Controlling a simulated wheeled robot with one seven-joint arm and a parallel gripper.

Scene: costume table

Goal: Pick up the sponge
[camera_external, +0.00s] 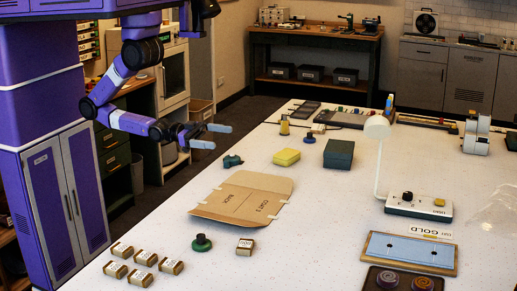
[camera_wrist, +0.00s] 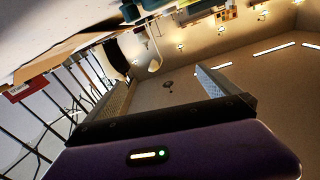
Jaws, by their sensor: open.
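The sponge (camera_external: 286,157) looks like a small yellow block lying flat on the white table, left of a dark green box, in the external view. My gripper (camera_external: 218,136) is open and empty, held in the air near the table's left edge. It is to the left of the sponge in the picture and apart from it. In the wrist view my gripper (camera_wrist: 165,88) shows its two fingers spread with nothing between them. I cannot make out the sponge in the wrist view, which is strongly tilted.
The dark green box (camera_external: 338,154) stands right of the sponge, with a small teal object (camera_external: 232,161) to its left. A flat cardboard piece (camera_external: 243,199) lies in front. A white lamp (camera_external: 377,128) stands farther right. Bare table surrounds the sponge's front side.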

